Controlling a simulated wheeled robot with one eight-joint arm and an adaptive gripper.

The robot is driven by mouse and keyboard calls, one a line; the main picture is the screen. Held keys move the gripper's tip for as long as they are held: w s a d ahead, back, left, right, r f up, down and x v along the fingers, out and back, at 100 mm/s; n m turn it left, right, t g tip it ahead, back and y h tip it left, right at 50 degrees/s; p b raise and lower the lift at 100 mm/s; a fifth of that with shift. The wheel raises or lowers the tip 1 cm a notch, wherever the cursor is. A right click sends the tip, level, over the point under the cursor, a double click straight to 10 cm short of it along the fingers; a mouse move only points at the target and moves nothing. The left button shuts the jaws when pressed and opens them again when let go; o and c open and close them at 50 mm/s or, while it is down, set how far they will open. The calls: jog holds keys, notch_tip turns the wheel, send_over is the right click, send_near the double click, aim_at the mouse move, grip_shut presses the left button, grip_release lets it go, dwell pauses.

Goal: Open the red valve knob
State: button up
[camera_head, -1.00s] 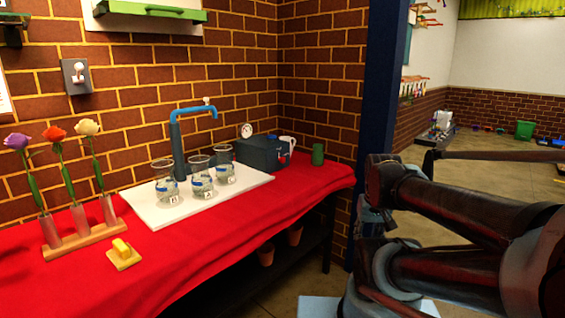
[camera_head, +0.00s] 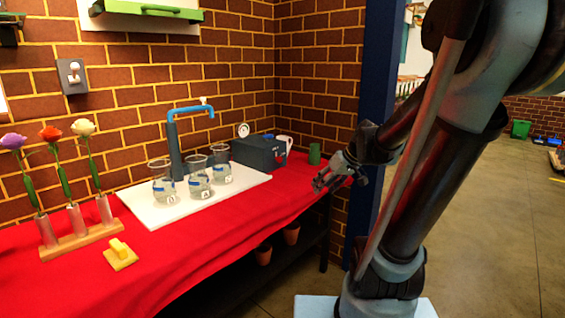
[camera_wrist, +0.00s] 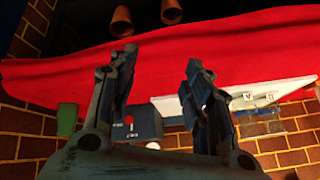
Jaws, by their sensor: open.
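A blue tap (camera_head: 175,140) with a curved spout and a small pale part on top stands behind the glasses in the head view. A dark box (camera_head: 258,152) with a small light mark stands right of it; it also shows between my fingers in the wrist view (camera_wrist: 143,122). My gripper (camera_head: 320,181) is open and empty at the right end of the red table. Its two spread fingers show in the wrist view (camera_wrist: 161,58), with red cloth beyond them.
Several water glasses (camera_head: 198,184) stand on a white board (camera_head: 150,215). A green cup (camera_head: 314,155) is close behind my gripper. Three flowers stand in a wooden rack (camera_head: 85,242) at the left, near a yellow block (camera_head: 120,252). A brick wall (camera_head: 320,70) closes the back.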

jog(key=w+a+r+n+t+y, duration=0.1)
jog(key=w+a+y, duration=0.1)
jog(key=w, duration=0.5)
jog(key=w+a+r+n+t+y, duration=0.1)
jog(key=w+a+r+n, duration=0.1)
jog(key=w, duration=0.4)
jog(key=n+t+y, duration=0.2)
send_near(281, 159)
jog(key=x, duration=0.9)
jog(key=shift+c, duration=0.2)
jog(key=c, duration=1)
